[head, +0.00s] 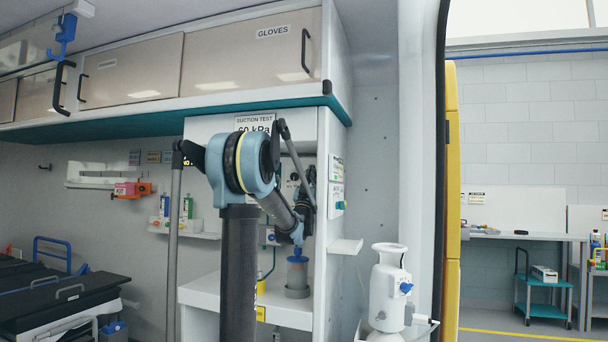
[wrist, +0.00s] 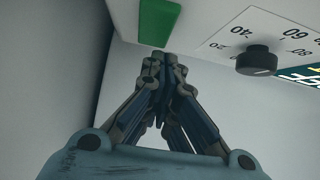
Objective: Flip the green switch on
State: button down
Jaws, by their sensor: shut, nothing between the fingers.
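The green switch (wrist: 160,20) is a flat green rectangle on a pale panel, at the top of the wrist view. My gripper (wrist: 163,62) is shut and empty, with its fingertips just below the switch in that picture. I cannot tell whether the tips touch it. In the head view my arm reaches into the recess under the suction test sign, and the arm itself hides much of that panel. I cannot make out the green switch there.
A black knob (wrist: 256,60) on a numbered dial sits right of the switch. In the head view, a suction jar (head: 297,275) stands on the shelf below my arm. A white canister (head: 388,290) stands to the right. The glove cabinet (head: 250,58) overhangs above.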

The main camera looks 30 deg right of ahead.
jog(key=s+a+f+g+y, duration=0.1)
jog(key=s+a+f, duration=0.3)
jog(key=s+a, duration=0.3)
jog(key=shift+a+f, duration=0.3)
jog(key=shift+a, duration=0.5)
dwell(0.7)
